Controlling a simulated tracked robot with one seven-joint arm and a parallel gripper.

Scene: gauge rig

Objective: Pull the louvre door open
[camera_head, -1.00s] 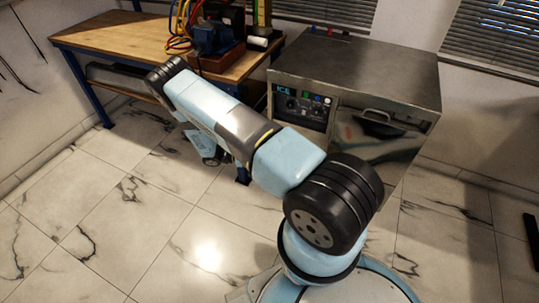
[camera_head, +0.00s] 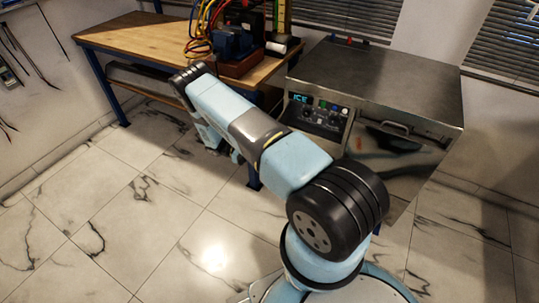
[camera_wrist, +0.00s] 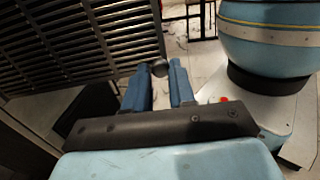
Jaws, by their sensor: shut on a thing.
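The louvre door (camera_wrist: 75,38) shows in the wrist view as a dark slatted panel at the upper left. A small round dark knob (camera_wrist: 159,68) sits by its right edge. My gripper (camera_wrist: 160,72) has its two blue fingers on either side of the knob and is shut on it. Below the door's lower edge is a dark space; I cannot tell how far the door stands open. In the head view my arm crosses the middle and hides the gripper, and I cannot make out the louvre door there.
A steel ice machine (camera_head: 395,85) stands at the right. A wooden-topped bench (camera_head: 130,37) with blue legs is at the back left, bearing a blue pump (camera_head: 232,42) and coloured hoses. Marble-tiled floor (camera_head: 130,225) is clear at the left and front.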

